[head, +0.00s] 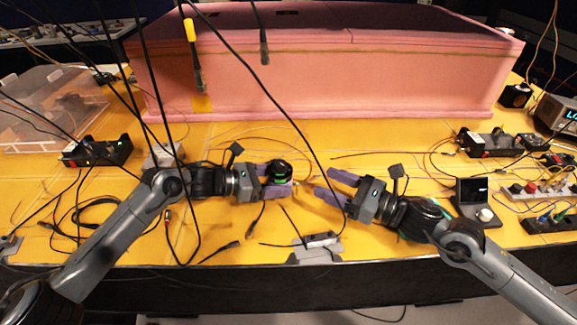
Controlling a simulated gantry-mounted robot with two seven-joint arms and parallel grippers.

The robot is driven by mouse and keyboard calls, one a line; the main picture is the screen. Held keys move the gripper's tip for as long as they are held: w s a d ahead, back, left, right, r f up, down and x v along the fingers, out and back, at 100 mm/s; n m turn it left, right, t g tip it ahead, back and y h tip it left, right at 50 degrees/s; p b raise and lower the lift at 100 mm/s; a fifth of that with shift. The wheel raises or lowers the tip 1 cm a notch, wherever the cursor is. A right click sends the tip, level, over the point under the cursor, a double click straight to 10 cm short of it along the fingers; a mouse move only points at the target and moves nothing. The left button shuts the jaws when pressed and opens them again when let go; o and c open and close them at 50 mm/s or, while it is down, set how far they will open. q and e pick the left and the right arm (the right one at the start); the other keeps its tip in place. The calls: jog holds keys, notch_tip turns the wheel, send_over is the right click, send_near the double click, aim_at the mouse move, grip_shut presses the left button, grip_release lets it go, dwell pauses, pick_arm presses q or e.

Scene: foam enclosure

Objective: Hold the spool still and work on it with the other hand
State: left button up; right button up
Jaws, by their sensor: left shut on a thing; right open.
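The spool (279,172) looks dark with green bands and sits at the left gripper's fingers, above the yellow table (240,140). My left gripper (279,181) is shut on the spool, with purple fingers on either side of it. My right gripper (333,186) is open and empty to the right of the spool, its purple fingers pointing left toward it. A gap separates the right fingertips from the spool. The spool's underside is hidden.
A pink foam block (320,65) spans the back. A clear plastic bin (50,105) stands at the left. Black boxes, including one at right (490,142), and a power strip (550,220) line the sides. Loose cables cover much of the table and hang in front. A small metal bracket (316,246) is at the front edge.

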aim_at(281, 167)
jog(key=x, duration=1.1)
jog(key=shift+w+a+r, duration=0.1)
jog(key=shift+w+a, duration=0.05)
jog(key=shift+a, duration=0.1)
jog(key=shift+c, duration=0.2)
jog(key=c, duration=1)
jog(key=shift+t, duration=0.3)
jog(key=m+t+h, duration=0.3)
jog(key=s+a+m+t+h, duration=0.1)
jog(key=h, duration=0.1)
jog(key=shift+m+t, duration=0.3)
pick_arm(q)
jog(key=shift+s, duration=0.1)
pick_arm(e)
jog(key=shift+a+r+m+t+h, duration=0.1)
jog(key=shift+m+t+h, duration=0.5)
jog(key=shift+m+h, duration=0.55)
jog(key=shift+a+m+t+h, duration=0.15)
jog(key=shift+m+t+h, duration=0.55)
jog(key=shift+h, duration=0.85)
jog(key=shift+m+h, duration=0.25)
jog(key=shift+h, duration=0.05)
